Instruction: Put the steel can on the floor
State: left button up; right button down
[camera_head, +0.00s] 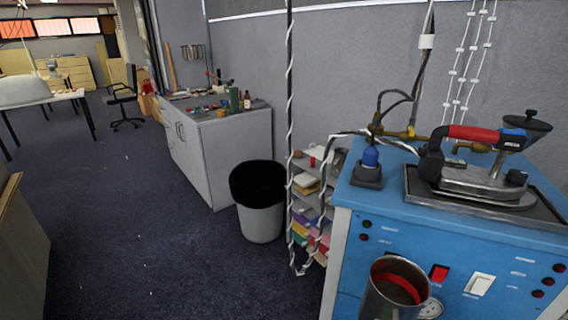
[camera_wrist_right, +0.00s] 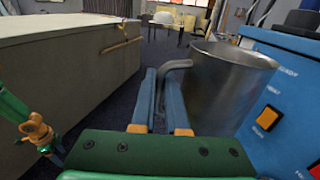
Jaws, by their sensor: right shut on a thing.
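The steel can (camera_head: 378,298) is a grey metal mug-like can at the bottom right of the head view, in front of the blue machine. Something red shows inside its mouth. In the right wrist view the can (camera_wrist_right: 225,90) is upright with its bent handle (camera_wrist_right: 177,65) towards my gripper. My right gripper (camera_wrist_right: 161,80) has its blue fingers shut on the handle and holds the can in the air beside the blue machine. The dark floor (camera_head: 140,240) is bare in the middle of the head view.
The blue machine (camera_head: 450,240) with an iron (camera_head: 480,180) stands at right. A black-lined bin (camera_head: 262,222) and a small shelf stand behind. A grey cabinet (camera_head: 225,150) is farther back.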

jog(key=shift+r, duration=0.35)
jog(key=shift+f, duration=0.25)
